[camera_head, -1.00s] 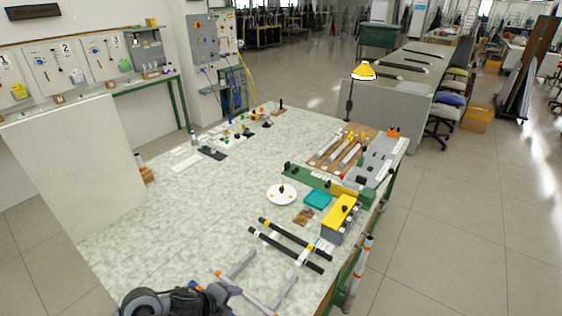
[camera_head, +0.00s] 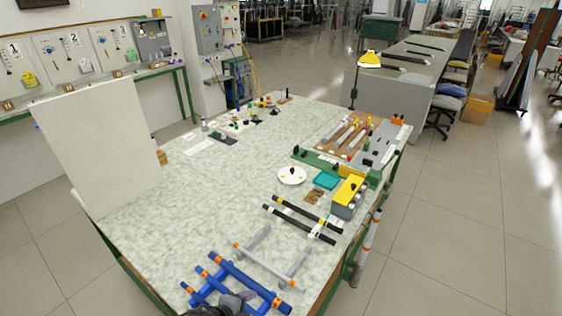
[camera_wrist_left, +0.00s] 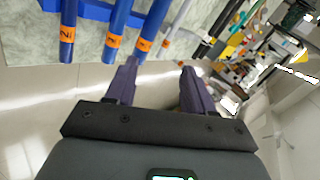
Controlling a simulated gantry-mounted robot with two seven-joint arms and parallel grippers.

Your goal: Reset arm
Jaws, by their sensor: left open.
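My left gripper (camera_wrist_left: 158,72) shows in the left wrist view with its two purple fingers apart and nothing between them. Beyond and left of the fingers are blue rods (camera_wrist_left: 68,28) with orange end labels, on a blue rack. In the head view a blue rod (camera_head: 247,281) and its rack lie at the table's near edge. A dark part of my arm (camera_head: 228,304) shows at the bottom edge, partly over the blue rack; its fingers cannot be made out. My right gripper is not in view.
A grey rod (camera_head: 268,267) rests on a grey rack, and black rods (camera_head: 300,224) lie behind it. A white plate (camera_head: 291,175), teal tray (camera_head: 326,180) and yellow-topped box (camera_head: 349,190) stand farther right. A white panel (camera_head: 100,145) stands at left. The table's left middle is clear.

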